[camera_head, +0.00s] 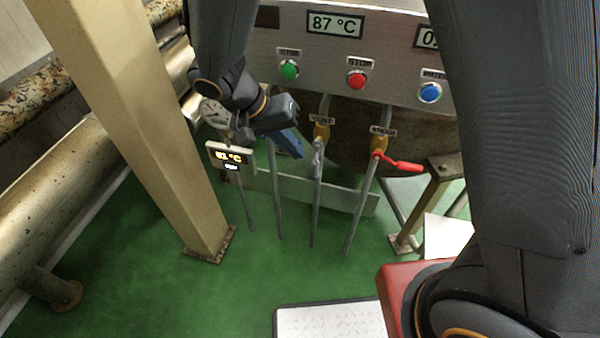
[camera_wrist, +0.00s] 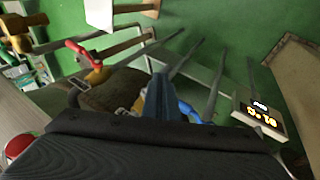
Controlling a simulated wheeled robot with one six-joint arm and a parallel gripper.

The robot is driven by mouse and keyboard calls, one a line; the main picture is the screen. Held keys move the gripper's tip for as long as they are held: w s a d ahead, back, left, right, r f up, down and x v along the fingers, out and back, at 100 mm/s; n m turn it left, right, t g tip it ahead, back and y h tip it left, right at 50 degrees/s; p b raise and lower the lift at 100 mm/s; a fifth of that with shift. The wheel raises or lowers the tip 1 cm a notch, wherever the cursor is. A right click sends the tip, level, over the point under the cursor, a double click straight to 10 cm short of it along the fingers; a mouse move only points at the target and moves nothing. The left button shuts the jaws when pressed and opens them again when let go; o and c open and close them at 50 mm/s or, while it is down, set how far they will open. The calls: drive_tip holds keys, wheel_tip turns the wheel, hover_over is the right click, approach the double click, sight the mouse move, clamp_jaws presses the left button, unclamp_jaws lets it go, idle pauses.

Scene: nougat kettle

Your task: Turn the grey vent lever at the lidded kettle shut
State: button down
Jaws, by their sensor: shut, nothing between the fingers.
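The grey lever (camera_head: 317,158) is on the middle valve under the panel in the head view, below a yellow valve body (camera_head: 321,132). It hangs down along its pipe. My gripper (camera_head: 296,152) is shut and empty, just left of the grey lever in the picture; I cannot tell whether they touch. In the wrist view my gripper (camera_wrist: 158,82) points toward the pipes, and its fingers and body hide most of the middle valve. The kettle's brown body (camera_head: 415,135) shows behind the valves. The valve labels are too small to read.
A red lever (camera_head: 402,164) sticks out to the right on the neighbouring valve. A blue lever (camera_wrist: 188,112) is close beside my fingers in the wrist view. A small 81 °C display (camera_head: 229,155) and a beige post (camera_head: 150,130) stand left. Green floor is open below.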

drive_tip(key=w+a+f+t+b, duration=0.1)
drive_tip(key=w+a+f+t, duration=0.15)
drive_tip(key=a, duration=0.45)
drive_tip(key=w+d+f, duration=0.1)
drive_tip(key=d+f, duration=0.8)
drive_tip(key=shift+w+m+h, duration=0.35)
drive_tip(key=shift+m+h, duration=0.05)
drive_tip(key=shift+g, duration=0.25)
